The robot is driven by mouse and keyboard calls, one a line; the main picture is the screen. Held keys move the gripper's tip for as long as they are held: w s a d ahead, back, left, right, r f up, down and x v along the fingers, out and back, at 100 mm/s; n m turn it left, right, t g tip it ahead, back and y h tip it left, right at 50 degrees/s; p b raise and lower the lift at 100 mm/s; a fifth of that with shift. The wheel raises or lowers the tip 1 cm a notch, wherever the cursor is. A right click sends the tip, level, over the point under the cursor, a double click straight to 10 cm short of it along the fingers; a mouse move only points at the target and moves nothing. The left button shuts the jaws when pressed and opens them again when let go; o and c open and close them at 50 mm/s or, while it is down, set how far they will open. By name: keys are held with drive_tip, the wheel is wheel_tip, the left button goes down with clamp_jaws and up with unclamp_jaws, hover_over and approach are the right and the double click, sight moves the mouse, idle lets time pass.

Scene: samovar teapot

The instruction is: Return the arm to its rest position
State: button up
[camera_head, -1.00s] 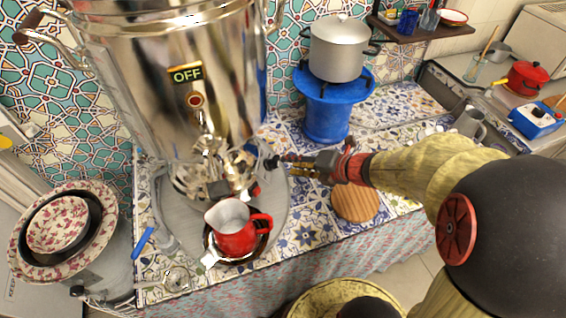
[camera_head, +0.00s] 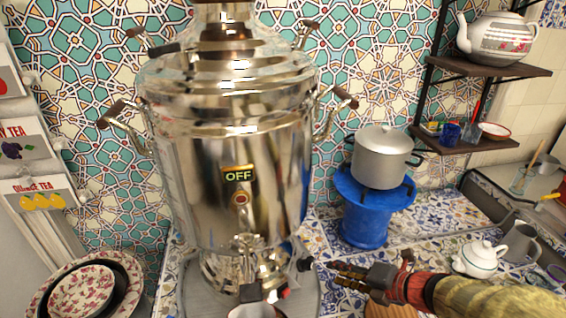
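My arm reaches in from the lower right in the head view. My gripper (camera_head: 345,272) is at its end, pointing left, to the right of the samovar's tap. I cannot tell whether its fingers are open or shut, and I see nothing held in it. The large shiny samovar (camera_head: 275,190) stands at centre left with a sign reading OFF.
A grey pot (camera_head: 382,160) stands on a blue stove (camera_head: 365,222) behind my gripper. A small white teapot (camera_head: 479,259) and a grey pitcher (camera_head: 519,242) stand at the right. A patterned teapot (camera_head: 497,38) is on the upper shelf. Patterned bowls (camera_head: 82,292) are at lower left.

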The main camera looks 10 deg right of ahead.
drive_tip(key=w+d+f+m+h, duration=0.1)
drive_tip(key=d+f+m+h, duration=0.1)
drive_tip(key=d+m+h, duration=0.75)
drive_tip(key=s+d+r+m+g+h+p, duration=0.1)
drive_tip(key=s+d+r+m, duration=0.15)
drive_tip(key=d+m, duration=0.35)
drive_tip(key=s+d+r+m+g+h, duration=0.2)
drive_tip(key=s+d+m, duration=0.2)
drive_tip(key=d+m, duration=0.2)
drive_tip(key=s+a+r+m+g+y+p, duration=0.1)
drive_tip(key=s+a+r+m+y, duration=0.2)
drive_tip(key=a, duration=0.4)
drive_tip(key=s+a+r+m+g+p, duration=0.2)
drive_tip(key=s+a+r+m, duration=0.1)
drive_tip(key=s+a+m, duration=0.3)
drive_tip(key=a+r+n+t+y+p, duration=0.2)
drive_tip(key=a+r+y, duration=0.1)
drive_tip(key=a+r, duration=0.6)
drive_tip(key=a, duration=0.4)
drive_tip(key=shift+a+r+p, duration=0.25)
drive_tip(key=shift+a+p, duration=0.05)
drive_tip(key=shift+p, duration=0.1)
